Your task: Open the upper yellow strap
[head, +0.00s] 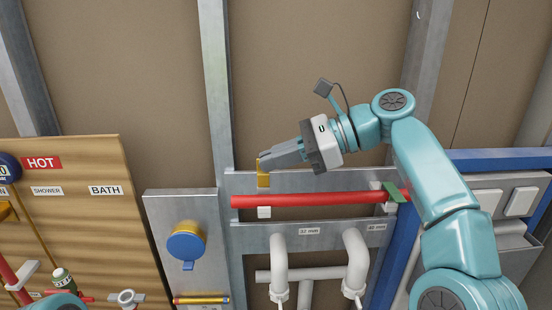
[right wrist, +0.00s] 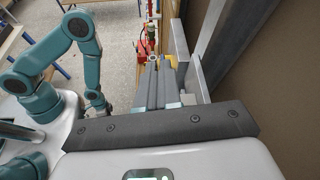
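The upper yellow strap (head: 263,181) is a small yellow piece on the grey rail, just above the left end of a red pipe (head: 300,199). My right gripper (head: 266,161) reaches in from the right, with its fingertips at the top of the strap. A bit of yellow shows beside the tips. The fingers lie close together, and I cannot tell whether they grip the strap. In the right wrist view yellow (right wrist: 171,61) shows near the fingertips, partly hidden by the fingers. My left gripper cannot be made out.
A white clip (head: 264,212) sits under the red pipe, and a green lever (head: 394,192) is at its right end. White bent pipes (head: 279,262) stand below. A blue round valve (head: 186,246) and a wooden HOT/BATH panel (head: 85,225) are to the left.

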